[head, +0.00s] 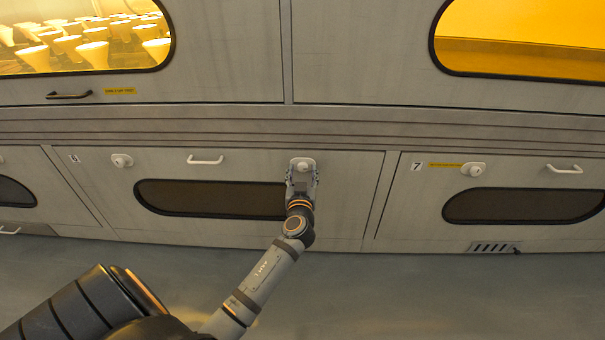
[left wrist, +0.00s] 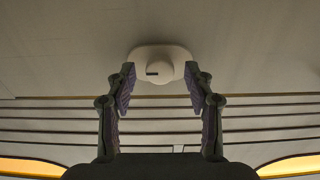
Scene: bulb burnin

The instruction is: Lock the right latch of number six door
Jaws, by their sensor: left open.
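The number six door (head: 240,160) is a pale lower panel with a dark oval window, a white handle (head: 205,160) at its top and a white latch knob near each upper corner. The right latch (head: 303,165) sits just beyond my left gripper (head: 302,178) in the head view. The left latch (head: 122,160) is clear of me. My right gripper is not in view.
The number seven door (head: 525,170) with its own latch (head: 473,169) and handle (head: 564,169) is to the right. Large doors with lit yellow windows (head: 525,35) are above, one with a dark handle (head: 69,95). The grey floor (head: 420,300) in front is clear.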

